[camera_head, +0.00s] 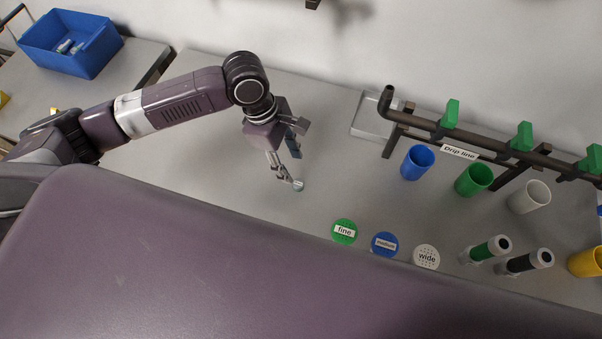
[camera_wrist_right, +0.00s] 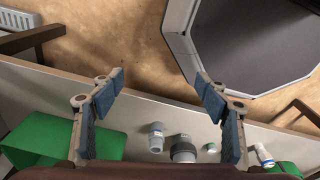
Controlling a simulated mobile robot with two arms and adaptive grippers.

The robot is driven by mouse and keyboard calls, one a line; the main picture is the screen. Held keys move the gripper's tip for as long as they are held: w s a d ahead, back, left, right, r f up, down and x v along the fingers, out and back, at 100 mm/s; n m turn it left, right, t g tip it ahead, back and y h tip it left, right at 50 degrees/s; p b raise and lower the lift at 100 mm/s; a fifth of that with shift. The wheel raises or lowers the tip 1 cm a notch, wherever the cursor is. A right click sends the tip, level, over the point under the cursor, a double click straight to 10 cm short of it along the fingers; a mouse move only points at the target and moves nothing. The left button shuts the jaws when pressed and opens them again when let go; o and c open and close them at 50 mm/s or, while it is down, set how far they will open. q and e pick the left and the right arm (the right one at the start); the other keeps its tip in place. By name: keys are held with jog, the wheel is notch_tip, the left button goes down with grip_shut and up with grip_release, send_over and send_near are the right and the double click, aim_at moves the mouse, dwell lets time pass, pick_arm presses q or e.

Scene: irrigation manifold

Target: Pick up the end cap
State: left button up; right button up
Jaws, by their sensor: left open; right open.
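My left gripper (camera_head: 296,168) is open and points down over the grey table. A small pale, greenish-edged round piece (camera_head: 299,186) lies at the tip of one finger; it may be the end cap, but it is too small to be sure. I cannot tell if the finger touches it. My right gripper (camera_wrist_right: 161,84) is open and empty in the right wrist view. Beyond it on a pale surface are a grey fitting (camera_wrist_right: 156,138), a wide dark grey fitting (camera_wrist_right: 183,150) and a small grey-green round piece (camera_wrist_right: 210,148). None is clearly identifiable as the end cap.
A drip line pipe (camera_head: 480,146) with green handles stands at right, near several coloured cups. Round labelled discs, including the green "fine" disc (camera_head: 344,231), lie in front. A blue bin (camera_head: 85,55) is far left. Green bins (camera_wrist_right: 110,145) flank the right wrist view.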

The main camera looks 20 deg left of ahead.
aim_at(298, 183)
pick_arm(q)
jog(key=f, duration=0.1)
jog(key=s+d+f+p, duration=0.1)
jog(key=shift+s+f, duration=0.25)
jog(key=shift+f, duration=0.1)
jog(key=x, duration=0.2)
jog(key=shift+d+f, duration=0.1)
jog(key=shift+f, duration=0.2)
jog(key=shift+w+d+f, duration=0.1)
jog(key=shift+d+f, duration=0.05)
jog(key=shift+f, duration=0.3)
jog(key=c, duration=0.8)
jog(key=shift+c, duration=0.7)
pick_arm(e)
jog(key=s, duration=0.1)
jog(key=s+r, duration=0.1)
jog(key=s, duration=0.1)
jog(key=shift+s, duration=0.1)
pick_arm(q)
jog(key=shift+r, duration=0.15)
